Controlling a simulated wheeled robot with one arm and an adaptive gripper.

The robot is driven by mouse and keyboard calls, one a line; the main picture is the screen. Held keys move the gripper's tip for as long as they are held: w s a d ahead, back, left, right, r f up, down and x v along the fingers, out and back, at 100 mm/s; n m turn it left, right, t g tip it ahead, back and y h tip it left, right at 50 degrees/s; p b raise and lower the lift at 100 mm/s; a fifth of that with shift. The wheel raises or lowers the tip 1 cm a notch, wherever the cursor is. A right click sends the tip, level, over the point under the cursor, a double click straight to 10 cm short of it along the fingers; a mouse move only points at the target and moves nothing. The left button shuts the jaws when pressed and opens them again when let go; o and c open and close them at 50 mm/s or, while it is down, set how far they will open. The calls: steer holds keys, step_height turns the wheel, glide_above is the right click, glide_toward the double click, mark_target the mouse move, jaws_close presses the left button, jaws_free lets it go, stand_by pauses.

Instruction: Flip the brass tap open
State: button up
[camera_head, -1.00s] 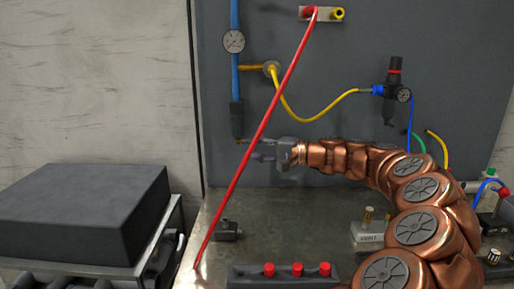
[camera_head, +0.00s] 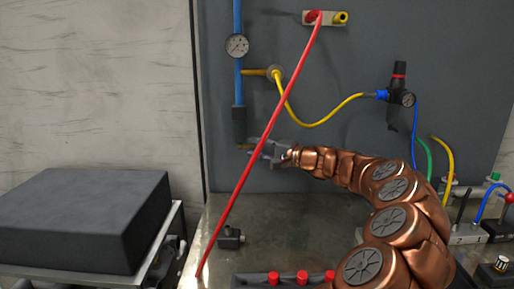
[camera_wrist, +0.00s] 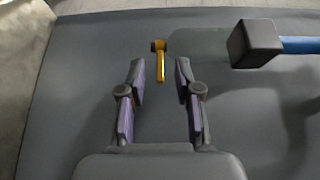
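The brass tap shows in the wrist view as a yellow lever (camera_wrist: 160,62) with a dark round pivot at its far end. In the head view only a small brass bit (camera_head: 244,147) shows below the dark block (camera_head: 239,124) on the blue pipe. My gripper (camera_wrist: 159,84) is open and empty. In the wrist view, the lever lies in line with the gap between the fingertips, its near end about level with them. I cannot tell whether it touches a finger. My gripper (camera_head: 257,153) points left in the head view, partly behind a red cable.
The red cable (camera_head: 262,145) runs slantwise across the head view in front of my gripper. A gauge (camera_head: 237,46) and a yellow hose (camera_head: 315,124) are above. A small dark block (camera_head: 230,237) lies on the bench. A regulator (camera_head: 399,85) hangs at the right.

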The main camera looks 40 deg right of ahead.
jaws_close()
stand_by(0.3)
steer(key=shift+d, duration=0.1)
steer(key=shift+w+d+r+n+g+y+p, duration=0.1)
steer(key=shift+w+d+n+g+y+p, duration=0.15)
steer(key=shift+n+y+p, duration=0.35)
steer(key=shift+s+g+y, duration=0.1)
steer(key=shift+g+y, duration=0.15)
steer(key=shift+y, duration=0.05)
jaws_free()
steer(key=shift+a, duration=0.1)
